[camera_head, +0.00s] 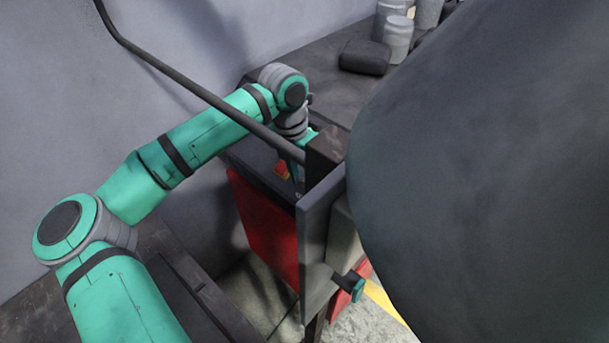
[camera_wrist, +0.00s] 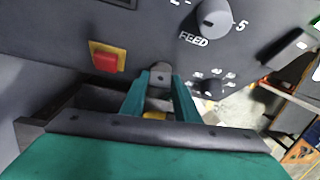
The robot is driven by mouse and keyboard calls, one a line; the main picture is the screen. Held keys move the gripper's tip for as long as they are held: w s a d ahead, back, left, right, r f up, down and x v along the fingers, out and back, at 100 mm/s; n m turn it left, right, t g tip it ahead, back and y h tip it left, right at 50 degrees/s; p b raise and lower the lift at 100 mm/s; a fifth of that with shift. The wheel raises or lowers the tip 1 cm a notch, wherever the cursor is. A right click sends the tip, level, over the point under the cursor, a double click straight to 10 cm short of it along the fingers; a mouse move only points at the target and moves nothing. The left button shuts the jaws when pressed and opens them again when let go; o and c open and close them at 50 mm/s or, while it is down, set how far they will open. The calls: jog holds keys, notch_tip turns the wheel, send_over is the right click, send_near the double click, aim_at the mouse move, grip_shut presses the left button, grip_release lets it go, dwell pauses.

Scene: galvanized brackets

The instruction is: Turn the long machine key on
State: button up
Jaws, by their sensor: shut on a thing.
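In the wrist view, my gripper (camera_wrist: 161,84) has its two teal fingers reaching toward the dark control panel (camera_wrist: 135,40). The fingers are shut on the key (camera_wrist: 160,71), a small grey piece with a rounded top at the panel's lower edge. Most of the key is hidden between the fingers, so its turn angle is unclear. A small yellow patch shows lower between the fingers; I cannot tell what it is. In the head view, my teal arm reaches down beside the machine, and the gripper and key are largely hidden.
A red switch on a yellow plate (camera_wrist: 107,58) is left of the fingers. The grey FEED knob (camera_wrist: 213,17) and a small black knob (camera_wrist: 208,87) are to the right. A dark bar (camera_head: 185,93) crosses before my arm. A large dark rounded shape (camera_head: 490,170) blocks the head view's right.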

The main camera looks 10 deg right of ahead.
jog(key=shift+a+m+t+y, duration=0.2)
jog(key=shift+m+t+y, duration=0.25)
jog(key=shift+m, duration=0.35)
jog(key=o, duration=1)
jog(key=shift+s, duration=0.1)
jog(key=shift+o, duration=0.2)
jog(key=shift+d, duration=0.1)
jog(key=shift+r, duration=0.15)
notch_tip(320, 180, up, 10)
jog(key=shift+s+a+r, duration=0.25)
jog(key=shift+s+a, duration=0.05)
jog(key=shift+a, duration=0.05)
